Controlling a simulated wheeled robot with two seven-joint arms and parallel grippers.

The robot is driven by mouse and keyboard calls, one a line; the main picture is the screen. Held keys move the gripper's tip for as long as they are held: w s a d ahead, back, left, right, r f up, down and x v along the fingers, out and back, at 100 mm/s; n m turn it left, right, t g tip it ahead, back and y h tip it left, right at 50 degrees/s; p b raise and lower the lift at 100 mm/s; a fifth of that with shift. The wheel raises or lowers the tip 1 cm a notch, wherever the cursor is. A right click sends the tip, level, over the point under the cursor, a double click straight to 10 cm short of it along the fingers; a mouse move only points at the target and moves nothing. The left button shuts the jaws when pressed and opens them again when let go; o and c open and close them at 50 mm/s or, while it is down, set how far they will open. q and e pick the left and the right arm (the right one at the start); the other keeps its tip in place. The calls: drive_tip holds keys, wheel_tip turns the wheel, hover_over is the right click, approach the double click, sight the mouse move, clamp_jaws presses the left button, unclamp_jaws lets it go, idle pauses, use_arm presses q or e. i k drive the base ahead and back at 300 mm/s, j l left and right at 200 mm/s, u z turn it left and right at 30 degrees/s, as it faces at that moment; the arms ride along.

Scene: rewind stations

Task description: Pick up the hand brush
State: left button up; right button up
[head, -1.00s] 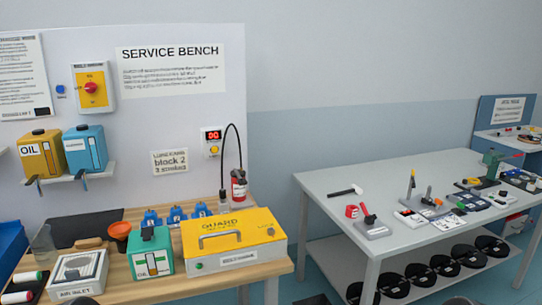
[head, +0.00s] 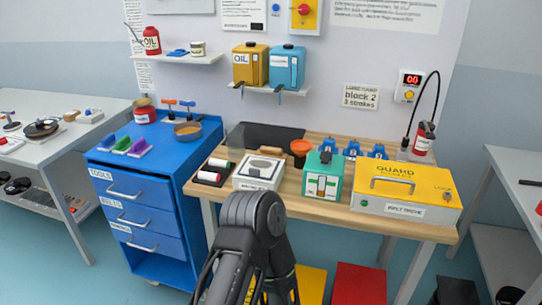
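A small tan, wooden-looking piece (head: 271,150) lies on the wooden bench (head: 330,205), behind the white air inlet box (head: 259,172) and left of an orange funnel (head: 300,152). It may be the hand brush, but the box hides its lower part and I cannot see bristles. One of my dark arms rises at the bottom middle, in front of the bench. I see no fingertips of either gripper.
A green box (head: 323,176) and yellow guard box (head: 408,190) stand on the bench. Left is a blue drawer cabinet (head: 150,195) with coloured blocks on top. A yellow bin and a red bin (head: 360,284) stand below.

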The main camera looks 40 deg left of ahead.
sight(264, 151)
drive_tip(key=j+z, duration=0.1)
drive_tip(key=j, duration=0.35)
drive_tip(key=k+j+z, duration=0.1)
drive_tip(key=j, duration=0.3)
drive_tip(key=k+j+z, duration=0.1)
drive_tip(key=j, duration=0.3)
drive_tip(key=k+j+z, duration=0.1)
drive_tip(key=j, duration=0.35)
drive_tip(key=k+j+z, duration=0.1)
drive_tip(key=j, duration=0.3)
drive_tip(key=k+j+z, duration=0.1)
drive_tip(key=j, duration=0.3)
drive_tip(key=k+j+z, duration=0.1)
drive_tip(key=j, duration=0.25)
drive_tip(key=k, duration=0.1)
